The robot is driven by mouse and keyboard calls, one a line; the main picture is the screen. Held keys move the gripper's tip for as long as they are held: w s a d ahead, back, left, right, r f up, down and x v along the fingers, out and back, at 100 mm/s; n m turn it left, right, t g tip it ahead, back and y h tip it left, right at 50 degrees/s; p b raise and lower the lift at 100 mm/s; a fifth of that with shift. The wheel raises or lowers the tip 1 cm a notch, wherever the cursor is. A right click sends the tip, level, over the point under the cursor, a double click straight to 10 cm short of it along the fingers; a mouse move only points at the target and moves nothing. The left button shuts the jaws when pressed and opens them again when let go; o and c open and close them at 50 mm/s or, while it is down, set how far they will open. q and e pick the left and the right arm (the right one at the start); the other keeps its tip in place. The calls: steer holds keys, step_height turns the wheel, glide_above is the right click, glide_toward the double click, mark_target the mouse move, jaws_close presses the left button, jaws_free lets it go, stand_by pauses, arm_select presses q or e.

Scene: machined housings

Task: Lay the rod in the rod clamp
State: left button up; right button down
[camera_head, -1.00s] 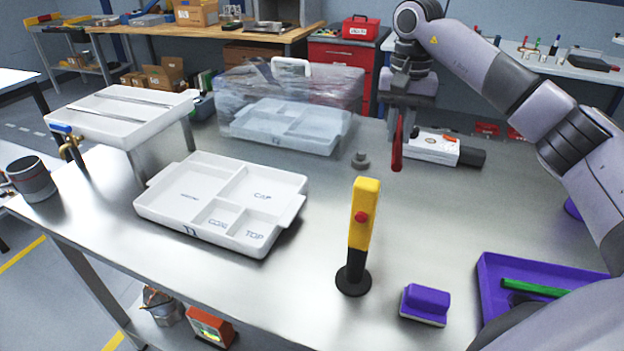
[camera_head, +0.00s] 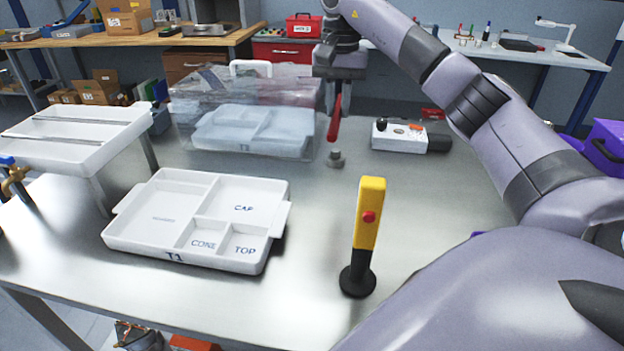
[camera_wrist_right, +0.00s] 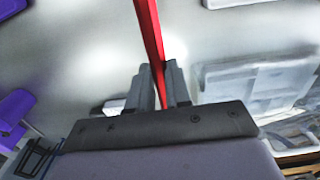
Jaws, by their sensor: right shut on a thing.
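A red rod (camera_head: 333,122) hangs from my right gripper (camera_head: 339,78), tilted a little, over the far part of the metal table. In the right wrist view the rod (camera_wrist_right: 150,38) runs between the two fingers of the gripper (camera_wrist_right: 158,82), which are shut on it. A small grey fitting (camera_head: 335,159) stands on the table just below the rod's lower end in the head view. It may be the rod clamp; I cannot tell for sure. A small gap shows between rod and fitting. My left gripper is not in view.
A clear-lidded box (camera_head: 250,138) stands left of the rod. A white device (camera_head: 399,136) lies to its right. Nearer are a white compartment tray (camera_head: 165,235) and a yellow-black post (camera_head: 369,222). Bare table (camera_head: 440,195) lies between the post and the white device.

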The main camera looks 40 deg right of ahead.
steer(key=b, duration=0.2)
glide_toward(334, 193)
steer(key=shift+f, duration=3.2)
steer(key=shift+f, duration=0.1)
steer(key=c, duration=1.1)
jaws_free()
steer(key=shift+o, duration=0.2)
